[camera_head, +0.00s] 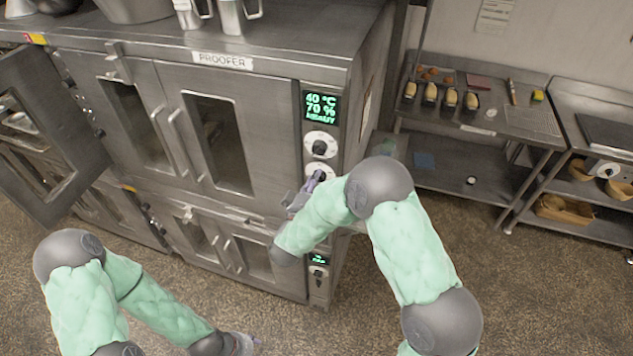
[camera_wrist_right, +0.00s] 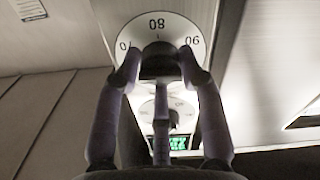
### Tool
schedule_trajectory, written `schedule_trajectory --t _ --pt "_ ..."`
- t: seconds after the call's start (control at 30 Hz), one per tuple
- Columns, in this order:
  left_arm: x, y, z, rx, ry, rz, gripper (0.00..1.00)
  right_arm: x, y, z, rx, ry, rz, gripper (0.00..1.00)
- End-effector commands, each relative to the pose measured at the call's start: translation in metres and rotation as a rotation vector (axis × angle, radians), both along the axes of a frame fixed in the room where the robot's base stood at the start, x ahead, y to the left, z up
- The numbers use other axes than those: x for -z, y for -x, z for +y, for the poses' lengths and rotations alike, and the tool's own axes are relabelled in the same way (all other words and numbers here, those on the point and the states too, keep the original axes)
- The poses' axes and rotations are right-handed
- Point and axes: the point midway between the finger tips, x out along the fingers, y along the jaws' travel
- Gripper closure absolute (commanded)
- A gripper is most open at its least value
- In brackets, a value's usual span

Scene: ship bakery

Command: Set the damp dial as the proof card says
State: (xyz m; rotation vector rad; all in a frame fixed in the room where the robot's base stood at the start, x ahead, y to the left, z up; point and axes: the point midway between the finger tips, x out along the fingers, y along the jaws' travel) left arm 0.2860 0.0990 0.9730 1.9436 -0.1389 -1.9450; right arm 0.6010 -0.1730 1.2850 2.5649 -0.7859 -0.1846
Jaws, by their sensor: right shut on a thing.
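The proofer (camera_head: 252,83) carries a green display (camera_head: 321,106) reading 40 °C, 70 %, READY. Below it are an upper dial (camera_head: 320,136) and a lower dial (camera_head: 318,166). My right gripper (camera_head: 312,185) is at the lower dial. In the right wrist view, my right gripper (camera_wrist_right: 160,75) is shut on the dark knob (camera_wrist_right: 158,51) of a white dial (camera_wrist_right: 178,23) marked 70, 80 and 90, seen upside down. The knob's pointer is hidden. My left gripper (camera_head: 243,344) is low at the bottom edge, its fingers unclear. No proof card is readable.
A paper (camera_head: 367,104) hangs on the proofer's side and a notice (camera_head: 494,16) on the wall; neither is legible. A steel table (camera_head: 480,130) with loaves stands right. An open oven-like door (camera_head: 38,140) juts out left. The floor in front is clear.

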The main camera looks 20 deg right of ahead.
Motion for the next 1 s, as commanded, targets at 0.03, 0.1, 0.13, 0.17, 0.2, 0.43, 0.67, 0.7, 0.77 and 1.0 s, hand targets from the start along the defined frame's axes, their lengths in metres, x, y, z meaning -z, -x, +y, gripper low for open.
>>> schedule_trajectory --t 0.03,0.1,0.13,0.17,0.2,0.43,0.67,0.7,0.77,1.0 --pt "-0.002 0.000 0.000 0.000 0.000 0.000 0.52 0.005 0.002 0.000 -0.001 0.034 0.039 0.93" --pt "-0.004 0.000 0.000 0.000 0.000 0.000 0.52 0.005 0.002 0.000 -0.001 0.089 0.076 0.93" --pt "-0.005 0.000 0.000 0.000 0.000 0.000 0.52 0.005 0.002 0.000 -0.001 0.112 0.091 0.93" --pt "-0.005 0.000 0.000 0.000 0.000 0.000 0.52 0.005 0.002 0.000 -0.001 0.135 0.107 0.93" --pt "-0.006 0.000 0.000 0.000 0.000 0.000 0.52 0.005 0.003 0.000 -0.001 0.165 0.128 0.93" --pt "-0.012 0.000 0.000 0.000 0.000 0.000 0.52 0.006 0.003 -0.001 -0.001 0.314 0.230 0.93" --pt "-0.016 0.000 0.000 0.000 0.000 0.000 0.52 0.007 0.004 -0.001 -0.002 0.415 0.300 0.93" --pt "-0.017 0.000 0.000 0.000 0.000 0.000 0.52 0.007 0.004 -0.001 -0.002 0.427 0.308 0.93" --pt "-0.017 0.000 0.000 0.000 0.000 0.000 0.52 0.007 0.004 -0.001 -0.002 0.442 0.319 0.93" --pt "-0.018 0.000 0.000 0.000 0.000 0.000 0.52 0.008 0.004 -0.002 -0.001 0.473 0.340 0.93"
